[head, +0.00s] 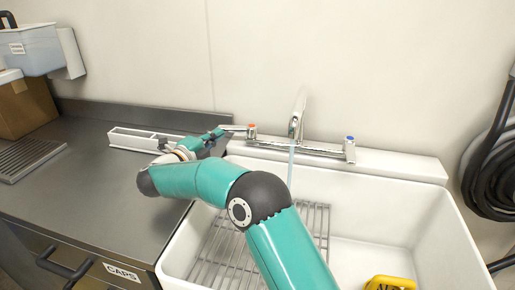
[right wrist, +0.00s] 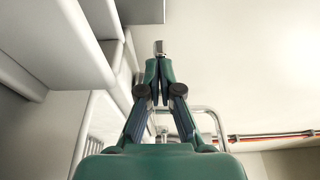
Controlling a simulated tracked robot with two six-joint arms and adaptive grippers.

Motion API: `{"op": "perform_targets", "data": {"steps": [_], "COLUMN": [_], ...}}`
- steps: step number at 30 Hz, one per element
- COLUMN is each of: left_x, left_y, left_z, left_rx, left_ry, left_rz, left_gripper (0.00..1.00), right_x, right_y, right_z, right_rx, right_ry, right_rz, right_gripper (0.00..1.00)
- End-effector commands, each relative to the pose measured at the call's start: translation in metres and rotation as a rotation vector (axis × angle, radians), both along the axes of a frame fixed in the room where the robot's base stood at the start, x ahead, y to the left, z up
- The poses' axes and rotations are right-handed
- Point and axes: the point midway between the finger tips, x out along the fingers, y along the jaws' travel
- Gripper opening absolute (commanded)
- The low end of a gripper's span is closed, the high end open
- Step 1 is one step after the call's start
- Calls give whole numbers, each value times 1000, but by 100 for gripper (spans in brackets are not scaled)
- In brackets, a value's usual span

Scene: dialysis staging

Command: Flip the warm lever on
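The wall tap has a warm lever (head: 251,131) with an orange-red cap on the left and a cold lever (head: 350,150) with a blue cap on the right. A thin stream of water (head: 291,170) falls from the chrome spout (head: 297,115). My right gripper (head: 222,132) is just left of the warm lever, its tips at or very near the lever's end. In the right wrist view its fingers (right wrist: 159,75) are close together, with a small chrome end (right wrist: 159,47) right at the tips. I cannot tell whether they touch it. My left gripper is not in view.
A white sink (head: 420,205) with a wire rack (head: 318,220) and a yellow item (head: 390,283) lies below the tap. A white narrow tray (head: 130,139) stands on the steel counter (head: 95,190), left of the gripper. Black hoses (head: 490,180) hang at the right.

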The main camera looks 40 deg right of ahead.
Motion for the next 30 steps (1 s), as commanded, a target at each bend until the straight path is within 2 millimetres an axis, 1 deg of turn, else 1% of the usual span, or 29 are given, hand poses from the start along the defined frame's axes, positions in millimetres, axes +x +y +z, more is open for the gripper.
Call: {"op": "perform_targets", "data": {"steps": [1,6,8,11,14,21,24,27,30], "left_x": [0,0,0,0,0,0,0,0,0], "left_y": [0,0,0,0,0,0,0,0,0], "left_z": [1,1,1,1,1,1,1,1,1], "left_rx": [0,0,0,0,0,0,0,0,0], "left_ry": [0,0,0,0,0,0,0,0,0], "left_rz": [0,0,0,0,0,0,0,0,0], "left_gripper": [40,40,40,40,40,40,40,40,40], "right_x": [2,2,1,-1,-6,-23,-29,-34,-37], "right_y": [-3,-2,1,11,26,74,91,104,111], "right_z": [5,6,6,6,5,3,2,1,1], "right_rx": [-4,-3,-3,-3,-2,-2,-2,-2,-1], "right_ry": [-13,-15,-15,-15,-11,-7,-5,-4,-3], "right_rz": [5,7,8,9,10,8,6,4,2], "right_gripper": [0,0,0,0,0,0,0,0,0]}}
